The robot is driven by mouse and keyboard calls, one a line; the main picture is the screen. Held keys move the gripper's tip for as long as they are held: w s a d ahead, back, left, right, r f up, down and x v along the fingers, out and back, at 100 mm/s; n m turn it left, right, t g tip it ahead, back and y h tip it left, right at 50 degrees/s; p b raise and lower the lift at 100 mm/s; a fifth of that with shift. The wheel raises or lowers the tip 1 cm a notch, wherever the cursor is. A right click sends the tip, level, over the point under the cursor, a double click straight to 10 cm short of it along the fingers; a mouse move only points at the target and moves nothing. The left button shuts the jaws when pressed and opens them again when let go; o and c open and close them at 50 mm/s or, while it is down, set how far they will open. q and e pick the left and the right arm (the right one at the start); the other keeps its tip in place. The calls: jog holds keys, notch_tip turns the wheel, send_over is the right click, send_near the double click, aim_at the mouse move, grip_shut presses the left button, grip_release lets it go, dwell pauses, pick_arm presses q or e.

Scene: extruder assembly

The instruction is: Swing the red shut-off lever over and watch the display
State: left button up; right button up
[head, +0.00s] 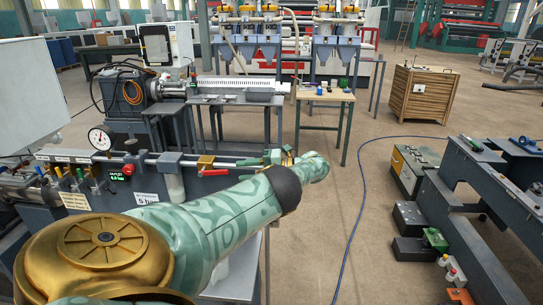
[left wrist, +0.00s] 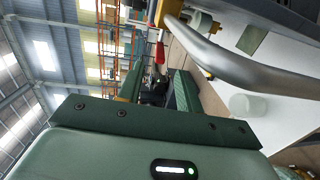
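A red lever (left wrist: 160,52) shows in the left wrist view, beyond and between the two green fingers of my left gripper (left wrist: 157,82). The fingers stand apart, and I see no clear contact with the lever. In the head view my left gripper (head: 272,157) is at the right end of the pipe on the bench, partly hidden by its own wrist. A red handle-like part (head: 214,172) shows on the pipe to its left; I cannot tell whether it is the same lever. The small dark display (head: 118,174) has lit green and red text, too small to read surely. My right gripper is not in view.
A round dial gauge (head: 99,138) stands above the bench's left part. A silver curved pipe (left wrist: 235,62) passes close to the left gripper in the wrist view.

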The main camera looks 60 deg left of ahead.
pick_arm(q)
jog(key=f+b+v, duration=0.1)
jog(key=b+v, duration=0.5)
jog(key=v, duration=0.2)
jog(key=shift+w+r, duration=0.2)
jog(key=shift+r, duration=0.25)
